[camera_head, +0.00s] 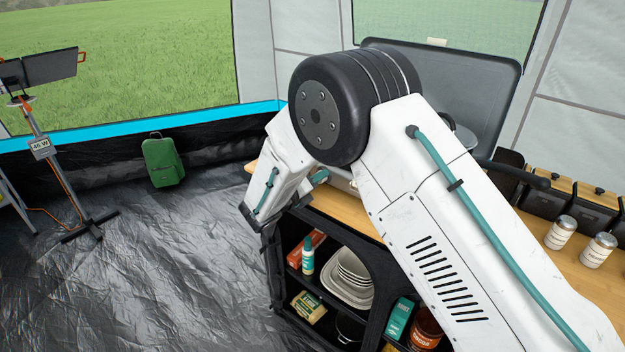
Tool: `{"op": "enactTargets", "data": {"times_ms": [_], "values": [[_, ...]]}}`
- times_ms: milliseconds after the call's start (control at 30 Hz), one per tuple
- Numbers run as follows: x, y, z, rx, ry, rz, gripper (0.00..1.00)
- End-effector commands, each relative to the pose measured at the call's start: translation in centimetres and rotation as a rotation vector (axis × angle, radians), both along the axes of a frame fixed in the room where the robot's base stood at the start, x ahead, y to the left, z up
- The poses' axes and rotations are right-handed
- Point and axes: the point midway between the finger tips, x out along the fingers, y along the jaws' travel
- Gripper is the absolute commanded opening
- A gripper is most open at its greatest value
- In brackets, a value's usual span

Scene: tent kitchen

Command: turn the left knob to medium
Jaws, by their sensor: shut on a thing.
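The left knob is not visible; my own white arm covers the front of the stove. The stove's raised grey lid (489,82) stands behind my arm at the upper right. A small part of a metal pot or pan (463,135) shows beside the arm. My arm bends at its large black joint and comes down over the left end of the wooden counter (576,264). I cannot make out my gripper's fingers or what they touch.
Under the counter, a black shelf holds white dishes (350,277), bottles and boxes. Two jars (560,232) (598,250) and black containers (547,202) stand at the right. A green case (163,162) and a lamp stand (56,175) are on the left, with open floor between.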

Motion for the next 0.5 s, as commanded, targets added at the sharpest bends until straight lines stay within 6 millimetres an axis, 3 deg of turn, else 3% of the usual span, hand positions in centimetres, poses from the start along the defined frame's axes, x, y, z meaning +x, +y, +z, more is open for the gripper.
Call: {"op": "enactTargets", "data": {"times_ms": [500], "values": [[0.0,0.36,0.1,-0.023,0.017,0.008,0.08]]}}
